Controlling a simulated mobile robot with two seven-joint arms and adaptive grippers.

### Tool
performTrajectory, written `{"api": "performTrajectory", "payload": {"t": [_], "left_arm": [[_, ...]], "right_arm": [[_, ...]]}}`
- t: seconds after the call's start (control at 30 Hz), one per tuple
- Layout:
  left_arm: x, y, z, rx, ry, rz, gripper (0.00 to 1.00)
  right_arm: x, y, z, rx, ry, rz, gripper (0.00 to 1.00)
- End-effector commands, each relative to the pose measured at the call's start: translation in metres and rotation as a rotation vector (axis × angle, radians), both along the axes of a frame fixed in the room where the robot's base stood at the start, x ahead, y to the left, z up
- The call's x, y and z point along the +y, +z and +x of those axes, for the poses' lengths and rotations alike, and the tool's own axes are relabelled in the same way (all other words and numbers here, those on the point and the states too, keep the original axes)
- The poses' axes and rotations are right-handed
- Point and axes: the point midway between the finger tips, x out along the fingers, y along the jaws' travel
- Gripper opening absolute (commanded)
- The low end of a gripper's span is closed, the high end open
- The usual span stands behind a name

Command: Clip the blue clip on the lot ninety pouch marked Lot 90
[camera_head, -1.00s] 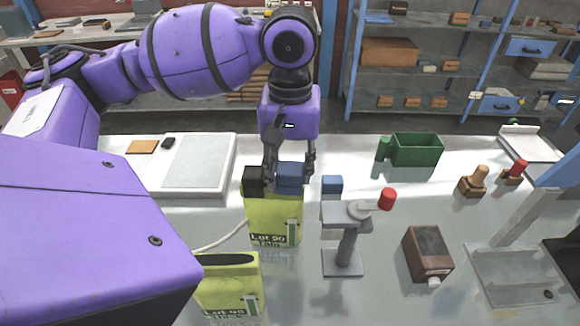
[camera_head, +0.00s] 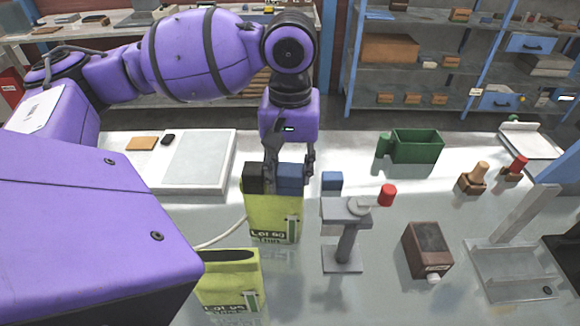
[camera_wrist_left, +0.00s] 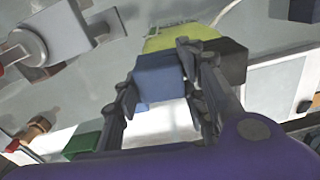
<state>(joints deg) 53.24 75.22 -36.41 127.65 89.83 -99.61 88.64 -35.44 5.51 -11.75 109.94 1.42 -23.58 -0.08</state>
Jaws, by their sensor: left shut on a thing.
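The Lot 90 pouch (camera_head: 272,219) is yellow-green and stands upright in the middle of the table. A black clip (camera_head: 253,178) sits on the left part of its top edge. The blue clip (camera_head: 290,177) is at the right part of the same edge, beside the black one. My left gripper (camera_head: 289,172) is above the pouch, shut on the blue clip; the left wrist view shows the clip (camera_wrist_left: 158,80) between the fingers, against the pouch (camera_wrist_left: 178,40). Whether the clip grips the pouch edge is hard to tell. My right gripper is not in view.
A second yellow-green pouch (camera_head: 229,285) stands in front, its top open. Another blue block (camera_head: 332,181) lies right of the Lot 90 pouch, behind a grey stand (camera_head: 343,245) with a red knob. A brown box (camera_head: 427,250) and a green bin (camera_head: 416,147) stand further right.

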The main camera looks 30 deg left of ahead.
Motion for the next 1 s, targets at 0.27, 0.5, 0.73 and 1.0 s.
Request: {"api": "performTrajectory", "payload": {"t": [0.27,0.5,0.73,1.0], "left_arm": [[0.000,0.000,0.000,0.000,0.000,0.000,0.60],[0.000,0.001,0.000,-0.001,0.000,0.000,0.60],[0.000,0.024,0.001,-0.004,0.000,0.001,0.60],[0.000,0.065,0.001,-0.004,0.000,0.000,0.60]], "right_arm": [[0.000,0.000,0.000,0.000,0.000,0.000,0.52],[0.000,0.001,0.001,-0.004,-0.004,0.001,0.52],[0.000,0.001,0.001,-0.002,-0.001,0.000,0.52],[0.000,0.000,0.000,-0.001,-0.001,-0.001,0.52]]}}
